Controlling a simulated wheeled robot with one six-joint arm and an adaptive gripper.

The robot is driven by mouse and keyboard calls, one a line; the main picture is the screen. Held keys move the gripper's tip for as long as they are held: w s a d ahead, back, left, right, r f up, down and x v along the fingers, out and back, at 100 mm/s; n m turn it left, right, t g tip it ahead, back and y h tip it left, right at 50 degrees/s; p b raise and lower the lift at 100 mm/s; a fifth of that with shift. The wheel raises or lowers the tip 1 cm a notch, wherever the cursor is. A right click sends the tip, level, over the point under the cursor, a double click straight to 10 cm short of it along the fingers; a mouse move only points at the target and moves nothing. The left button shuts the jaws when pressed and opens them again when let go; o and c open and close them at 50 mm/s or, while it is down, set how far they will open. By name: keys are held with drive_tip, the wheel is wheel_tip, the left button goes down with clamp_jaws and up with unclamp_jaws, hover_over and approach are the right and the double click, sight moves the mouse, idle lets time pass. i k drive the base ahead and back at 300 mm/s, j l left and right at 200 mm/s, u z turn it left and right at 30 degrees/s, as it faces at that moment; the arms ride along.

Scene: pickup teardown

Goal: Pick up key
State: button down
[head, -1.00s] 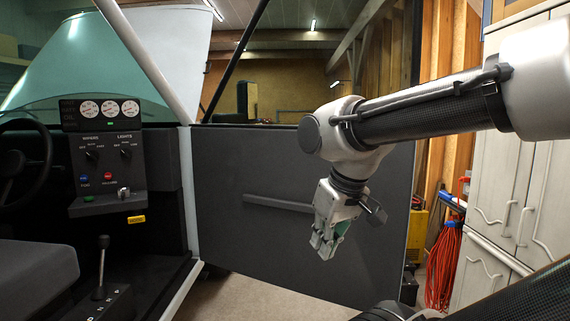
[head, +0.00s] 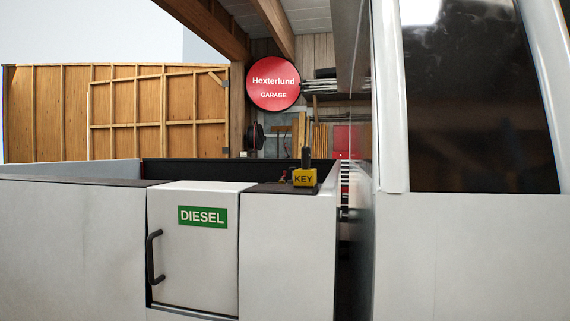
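The key (head: 304,179) shows as a small yellow block marked KEY, with a dark upright piece rising from its top. It is on the dark top edge of the pickup's bed side, right of the diesel flap (head: 193,250). The key appears upright. My gripper is out of view, so its state and its place relative to the key do not show.
The white side of the pickup fills the lower view. The flap has a green DIESEL label (head: 202,216) and a black handle (head: 154,257). The cab with a dark window (head: 478,100) stands at the right, past a narrow gap. A red garage sign (head: 273,82) hangs behind.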

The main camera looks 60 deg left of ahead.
sight(305, 151)
drive_tip(key=j+u, duration=0.15)
drive_tip(key=u, duration=1.95)
drive_tip(key=z, duration=2.1)
drive_tip(key=u, duration=2.05)
drive_tip(key=l+u, duration=0.35)
drive_tip(key=l, duration=0.15)
drive_tip(key=k+l+u, duration=0.1)
drive_tip(key=l+u, duration=0.3)
drive_tip(key=k+l+u, duration=0.15)
drive_tip(key=l+u, duration=0.2)
drive_tip(key=l, duration=0.25)
